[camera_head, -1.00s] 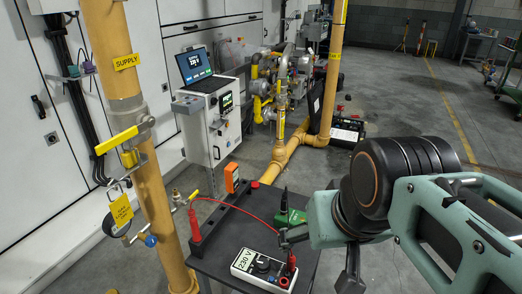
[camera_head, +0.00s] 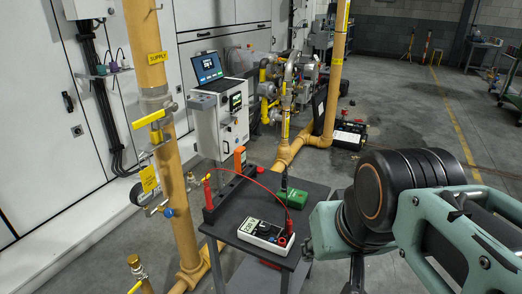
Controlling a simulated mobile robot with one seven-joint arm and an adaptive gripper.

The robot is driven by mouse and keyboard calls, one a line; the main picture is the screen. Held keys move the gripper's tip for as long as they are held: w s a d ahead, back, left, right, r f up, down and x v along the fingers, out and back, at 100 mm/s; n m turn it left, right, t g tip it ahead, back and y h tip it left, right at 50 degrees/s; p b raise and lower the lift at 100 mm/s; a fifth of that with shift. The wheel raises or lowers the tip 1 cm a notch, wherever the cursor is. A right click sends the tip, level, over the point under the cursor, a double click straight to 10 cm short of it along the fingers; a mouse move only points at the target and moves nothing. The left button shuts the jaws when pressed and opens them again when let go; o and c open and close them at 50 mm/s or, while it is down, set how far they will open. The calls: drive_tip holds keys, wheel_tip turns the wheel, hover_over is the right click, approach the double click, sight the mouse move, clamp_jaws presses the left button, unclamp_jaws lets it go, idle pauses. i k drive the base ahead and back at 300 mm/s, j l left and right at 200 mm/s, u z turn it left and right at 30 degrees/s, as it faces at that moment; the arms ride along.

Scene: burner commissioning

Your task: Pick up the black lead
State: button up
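A black probe-shaped lead (camera_head: 284,184) stands upright at the back of the small dark table, in front of the yellow pipe and beside a green box (camera_head: 293,196). Its lower end and any cable are hard to make out. A red lead (camera_head: 262,187) arcs from a red probe (camera_head: 208,192) at the table's left edge to the white multimeter (camera_head: 265,234). My gripper (camera_head: 345,268) shows only in part below my arm, to the right of the table and apart from the black lead. The arm hides most of it, so its opening is unclear.
The table (camera_head: 228,228) also carries an orange device (camera_head: 239,160). A yellow supply pipe (camera_head: 168,130) with a valve stands on the left. A laptop (camera_head: 209,68) sits on a white cabinet. A black case (camera_head: 348,135) lies on the floor behind.

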sight(283, 187)
drive_tip(key=k+u, duration=0.1)
drive_tip(key=u, duration=0.95)
drive_tip(key=l+u, duration=0.15)
drive_tip(key=l, duration=0.15)
drive_tip(key=i+l+u, duration=0.15)
drive_tip(key=l, duration=0.15)
drive_tip(key=i+l, duration=0.1)
drive_tip(key=l, duration=0.9)
drive_tip(key=i+l, duration=0.15)
drive_tip(key=l, duration=0.35)
